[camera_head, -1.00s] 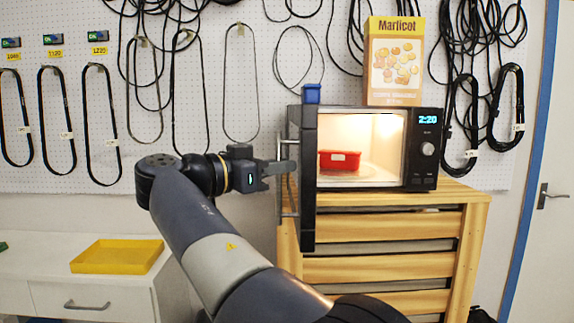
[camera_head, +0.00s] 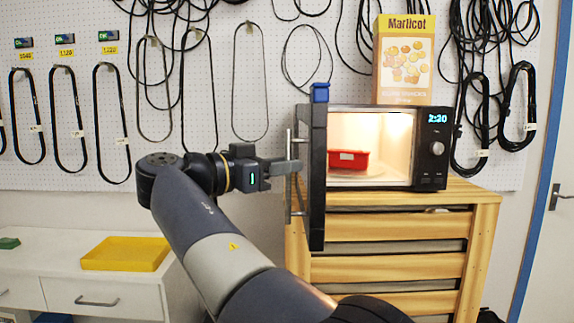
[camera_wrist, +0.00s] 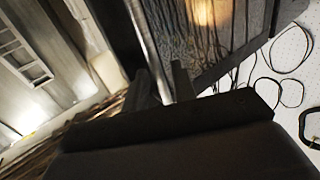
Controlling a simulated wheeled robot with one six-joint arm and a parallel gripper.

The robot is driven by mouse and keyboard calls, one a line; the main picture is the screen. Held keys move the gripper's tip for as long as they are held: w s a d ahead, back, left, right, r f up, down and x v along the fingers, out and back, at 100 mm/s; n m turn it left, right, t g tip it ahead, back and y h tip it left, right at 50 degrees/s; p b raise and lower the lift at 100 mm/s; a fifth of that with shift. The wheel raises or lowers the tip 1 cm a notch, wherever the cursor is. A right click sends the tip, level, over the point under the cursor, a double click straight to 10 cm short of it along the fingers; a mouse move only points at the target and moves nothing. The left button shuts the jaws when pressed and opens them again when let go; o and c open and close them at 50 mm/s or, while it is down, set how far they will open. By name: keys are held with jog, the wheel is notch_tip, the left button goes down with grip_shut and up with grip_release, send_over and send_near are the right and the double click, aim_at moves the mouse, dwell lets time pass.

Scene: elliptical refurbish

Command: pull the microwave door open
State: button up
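The microwave (camera_head: 432,152) stands on a wooden drawer cabinet with its lit inside showing. Its dark door (camera_head: 317,215) is swung out toward me and shows nearly edge-on at the left of the opening. The upright metal handle (camera_head: 289,200) is on the door's left side. My gripper (camera_head: 290,166) reaches it from the left, its fingers at the bar's middle. In the wrist view the two fingers (camera_wrist: 165,86) stand close on either side of the pale bar, shut on it. A red container (camera_head: 348,160) is inside the microwave.
The wooden cabinet (camera_head: 400,228) is below. A yellow tray (camera_head: 125,253) lies on the white desk at left. Cables hang on the pegboard.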

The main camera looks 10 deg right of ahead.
jog(key=v, duration=0.9)
jog(key=shift+a, duration=0.3)
jog(key=shift+d, duration=0.1)
jog(key=x, duration=1)
jog(key=shift+d, duration=0.4)
jog(key=shift+d, duration=0.1)
